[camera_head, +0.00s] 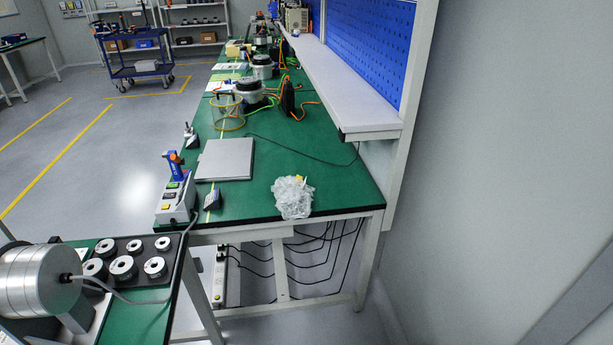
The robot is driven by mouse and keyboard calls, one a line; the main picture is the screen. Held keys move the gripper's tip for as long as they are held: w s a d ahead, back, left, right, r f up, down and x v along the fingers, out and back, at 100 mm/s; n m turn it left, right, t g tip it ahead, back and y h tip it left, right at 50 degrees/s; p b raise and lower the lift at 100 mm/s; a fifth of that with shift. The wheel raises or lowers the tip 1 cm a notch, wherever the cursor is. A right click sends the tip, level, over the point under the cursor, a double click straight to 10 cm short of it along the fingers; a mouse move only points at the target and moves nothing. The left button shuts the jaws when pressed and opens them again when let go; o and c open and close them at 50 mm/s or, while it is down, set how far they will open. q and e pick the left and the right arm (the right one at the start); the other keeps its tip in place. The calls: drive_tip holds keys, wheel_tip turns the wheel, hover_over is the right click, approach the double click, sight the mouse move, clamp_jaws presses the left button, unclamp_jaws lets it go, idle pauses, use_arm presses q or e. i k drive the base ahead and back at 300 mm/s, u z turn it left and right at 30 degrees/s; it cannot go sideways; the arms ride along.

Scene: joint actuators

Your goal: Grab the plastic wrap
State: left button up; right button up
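The plastic wrap (293,199) is a crumpled, whitish translucent clump near the front edge of the green workbench (335,192). A small yellow piece shows at its upper right side. Nothing touches it from above. Neither of my grippers shows in the head view.
A flat grey plate (225,160) and a control box with a blue-and-orange top (178,196) stand left of the wrap. A white shelf (345,90) overhangs the bench's right side. A nearer table holds a black tray of metal rings (127,268). Cables hang under the bench.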

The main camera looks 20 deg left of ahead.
sight(292, 194)
drive_tip(key=i, duration=0.55)
drive_tip(key=u, duration=0.75)
drive_tip(key=i, duration=0.45)
drive_tip(key=u, duration=0.25)
